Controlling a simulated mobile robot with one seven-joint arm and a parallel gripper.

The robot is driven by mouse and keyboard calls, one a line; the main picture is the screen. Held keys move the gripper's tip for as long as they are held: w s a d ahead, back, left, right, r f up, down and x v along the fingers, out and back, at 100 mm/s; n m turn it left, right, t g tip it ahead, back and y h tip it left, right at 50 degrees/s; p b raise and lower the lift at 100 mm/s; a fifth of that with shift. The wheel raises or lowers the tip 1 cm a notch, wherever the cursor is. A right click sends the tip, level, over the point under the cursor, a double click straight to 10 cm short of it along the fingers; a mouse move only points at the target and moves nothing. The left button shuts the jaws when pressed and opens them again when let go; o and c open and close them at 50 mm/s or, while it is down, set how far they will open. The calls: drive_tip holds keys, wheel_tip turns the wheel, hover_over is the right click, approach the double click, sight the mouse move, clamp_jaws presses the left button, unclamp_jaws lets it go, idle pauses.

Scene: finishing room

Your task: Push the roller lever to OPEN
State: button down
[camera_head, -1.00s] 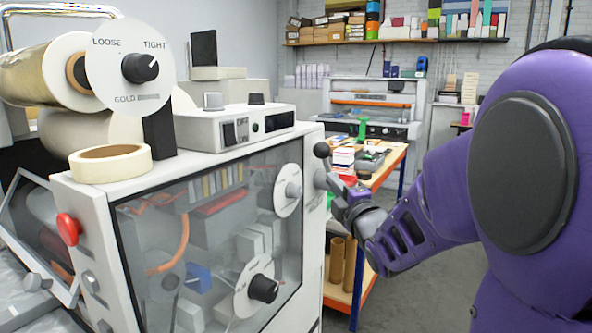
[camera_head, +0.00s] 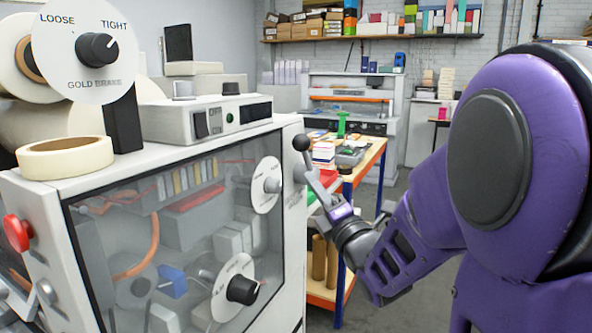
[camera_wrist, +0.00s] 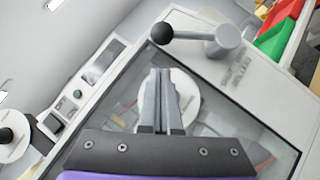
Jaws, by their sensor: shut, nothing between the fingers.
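The roller lever is a short grey arm with a black ball knob (camera_head: 301,142) on the right end of the white machine. In the wrist view the ball (camera_wrist: 162,33) is at the left and the lever's grey round hub (camera_wrist: 228,40) at the right. My gripper (camera_head: 312,180) is shut and empty beside the lever in the head view. In the wrist view its fingertips (camera_wrist: 161,72) are just below the ball, with a small gap in the picture; contact cannot be told. Faint marking beside the hub is unreadable.
The machine has a clear front panel (camera_head: 130,240) with dials, a red button (camera_head: 17,233) and a control box (camera_head: 215,115) on top. A workbench (camera_head: 365,165) with several items stands behind my gripper. Grey floor (camera_head: 400,290) is free at the right.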

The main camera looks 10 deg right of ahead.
drive_tip(key=x, duration=0.9)
drive_tip(key=shift+w+r+p, duration=0.15)
drive_tip(key=shift+p, duration=0.2)
